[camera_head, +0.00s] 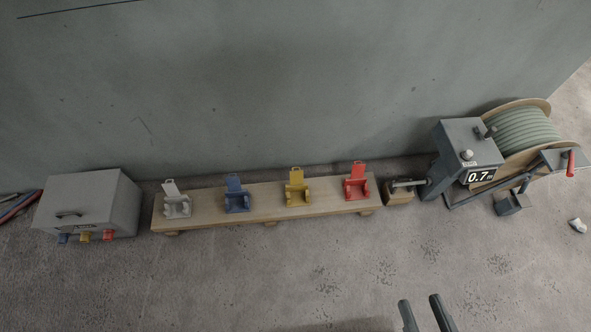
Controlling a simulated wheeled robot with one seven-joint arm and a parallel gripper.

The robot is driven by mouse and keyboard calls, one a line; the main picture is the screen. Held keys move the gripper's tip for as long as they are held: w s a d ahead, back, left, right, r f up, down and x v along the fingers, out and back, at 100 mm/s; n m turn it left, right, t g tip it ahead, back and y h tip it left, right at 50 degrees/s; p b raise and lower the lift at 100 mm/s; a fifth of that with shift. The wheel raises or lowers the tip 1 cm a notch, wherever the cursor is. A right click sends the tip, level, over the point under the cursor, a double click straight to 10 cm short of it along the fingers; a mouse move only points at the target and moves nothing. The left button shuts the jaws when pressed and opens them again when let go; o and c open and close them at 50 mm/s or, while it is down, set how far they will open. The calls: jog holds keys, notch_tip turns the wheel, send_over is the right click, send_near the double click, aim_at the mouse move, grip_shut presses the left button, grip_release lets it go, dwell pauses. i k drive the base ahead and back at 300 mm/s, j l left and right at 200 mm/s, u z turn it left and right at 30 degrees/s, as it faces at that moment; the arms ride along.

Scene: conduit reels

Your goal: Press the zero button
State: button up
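The zero button (467,154) is a small pale round knob on the sloped face of the grey meter box (455,137), at the right by the wall. A small label sits just below it. The display (480,176) beneath reads 0.7 m. My gripper (421,298) shows at the bottom edge as two dark fingers with a gap between them. It is open and empty, well below the meter box in the picture and apart from it.
A conduit reel (526,133) with a red-handled crank (571,163) stands right of the meter. A low wooden bench (270,205) carries grey, blue, yellow and red holders. A grey box (95,198) stands at the far left. The floor in front is mostly clear.

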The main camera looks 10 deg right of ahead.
aim_at(468, 154)
jog(key=z, duration=1.3)
